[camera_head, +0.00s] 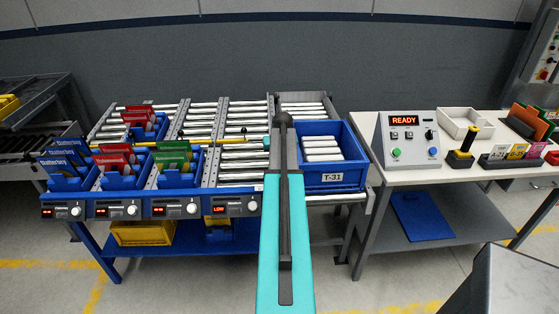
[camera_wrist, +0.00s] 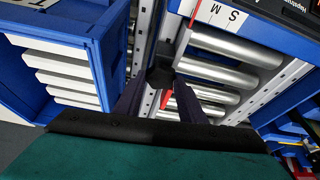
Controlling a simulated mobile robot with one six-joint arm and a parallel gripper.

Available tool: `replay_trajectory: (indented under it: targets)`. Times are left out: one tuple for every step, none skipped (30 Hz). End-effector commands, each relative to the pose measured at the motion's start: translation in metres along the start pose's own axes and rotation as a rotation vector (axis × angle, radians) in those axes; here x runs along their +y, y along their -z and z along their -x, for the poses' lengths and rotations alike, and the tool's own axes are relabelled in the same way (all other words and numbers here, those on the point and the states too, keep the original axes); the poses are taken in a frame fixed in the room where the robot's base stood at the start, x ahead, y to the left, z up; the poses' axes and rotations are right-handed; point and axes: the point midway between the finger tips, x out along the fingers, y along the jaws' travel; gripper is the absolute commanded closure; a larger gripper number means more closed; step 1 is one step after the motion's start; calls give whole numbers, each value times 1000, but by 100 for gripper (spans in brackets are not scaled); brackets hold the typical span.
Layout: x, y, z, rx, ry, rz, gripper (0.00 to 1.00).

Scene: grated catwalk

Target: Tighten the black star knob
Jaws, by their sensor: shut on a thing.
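The black star knob (camera_wrist: 160,76) shows in the wrist view as a small dark shape on the metal rail between the blue tote and the roller lane. My gripper (camera_wrist: 163,83) is shut on it, with one dark finger at each side. A small red piece (camera_wrist: 167,98) shows just below the knob. A white scale strip with the letters S and M (camera_wrist: 222,14) lies above and to the right. The knob's lobes are too dark to make out. In the head view my arm covers the knob and my gripper's fingers.
A blue tote marked T-31 (camera_head: 334,179) with white boxes stands right of my arm. Steel roller lanes (camera_head: 240,160) and blue bins with coloured cards (camera_head: 120,179) lie left. A white table at right bears a control box reading READY (camera_head: 409,150). The floor between is clear.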

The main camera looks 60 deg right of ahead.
Motion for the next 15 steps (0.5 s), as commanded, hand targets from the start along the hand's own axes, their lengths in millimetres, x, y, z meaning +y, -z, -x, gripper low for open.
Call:
replay_trajectory:
  targets:
    - [-1, -2, -1, -3, -6, -18, 86]
    - [-1, -2, -1, -3, -11, -27, 86]
    - [-2, -2, -1, -4, -16, -40, 86]
    - [-2, -2, 0, -4, -18, -48, 86]
    - [-2, -2, 0, -4, -21, -55, 86]
    - [-2, -1, 0, -4, -24, -64, 86]
    - [-2, -1, 0, -4, -26, -68, 86]
    - [-2, -2, 0, -4, -28, -72, 86]
    - [-2, -1, 0, -5, -30, -76, 86]
    - [-2, -2, 0, -5, -31, -79, 86]
    - [-2, -2, 0, -5, -32, -81, 86]
    - [-3, -2, 0, -5, -32, -83, 86]
    - [-3, -2, 0, -6, -32, -83, 86]
    - [-3, -2, 0, -6, -32, -84, 86]
    - [-3, -2, 0, -6, -32, -84, 86]
